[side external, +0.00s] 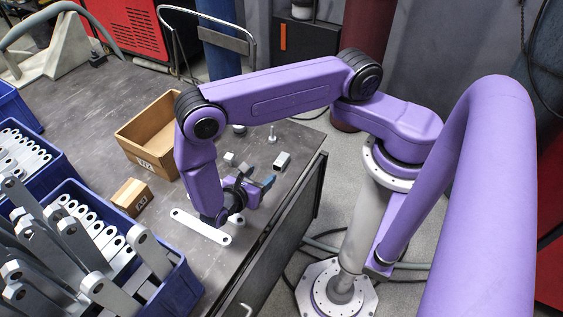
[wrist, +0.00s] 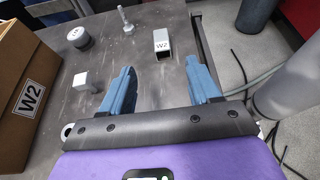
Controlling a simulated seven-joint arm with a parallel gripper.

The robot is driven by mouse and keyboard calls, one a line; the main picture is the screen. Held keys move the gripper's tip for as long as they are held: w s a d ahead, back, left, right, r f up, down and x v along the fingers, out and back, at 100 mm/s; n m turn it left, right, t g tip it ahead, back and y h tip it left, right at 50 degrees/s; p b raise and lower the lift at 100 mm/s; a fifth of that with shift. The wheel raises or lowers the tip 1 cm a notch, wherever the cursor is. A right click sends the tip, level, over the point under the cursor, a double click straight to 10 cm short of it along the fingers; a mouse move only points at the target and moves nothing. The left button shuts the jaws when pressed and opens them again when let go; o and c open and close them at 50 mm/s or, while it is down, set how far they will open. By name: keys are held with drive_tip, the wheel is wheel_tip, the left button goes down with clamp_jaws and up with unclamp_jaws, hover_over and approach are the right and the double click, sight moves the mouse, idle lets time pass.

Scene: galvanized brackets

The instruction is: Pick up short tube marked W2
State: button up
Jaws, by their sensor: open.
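The short tube marked W2 (wrist: 161,44) is a small, square, hollow metal piece lying on the dark table. Its label and dark open end face my gripper in the wrist view. In the side view the tube (side external: 282,161) lies near the table's right edge. My gripper (wrist: 163,82) is open and empty, its two blue fingers spread wide. The tube is ahead of the fingertips, roughly in line with the gap and not between them. In the side view my gripper (side external: 257,183) is low over the table, on the near side of the tube.
A grey block (wrist: 86,80), a dark round piece (wrist: 79,38) and a bolt (wrist: 126,20) stand nearby. An open cardboard box (side external: 143,146) is left. A flat holed bar (side external: 200,227) lies under my wrist. A small carton (side external: 131,197) and blue crates (side external: 180,290) fill the left.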

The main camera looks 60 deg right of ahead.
approach(282, 159)
drive_tip(key=x, duration=0.5)
drive_tip(key=shift+w+r, duration=0.1)
drive_tip(key=shift+r, duration=0.1)
drive_tip(key=shift+x, duration=2.8)
drive_tip(key=shift+a+f, duration=0.1)
drive_tip(key=shift+f, duration=0.05)
drive_tip(key=shift+c, duration=0.3)
drive_tip(key=c, duration=1)
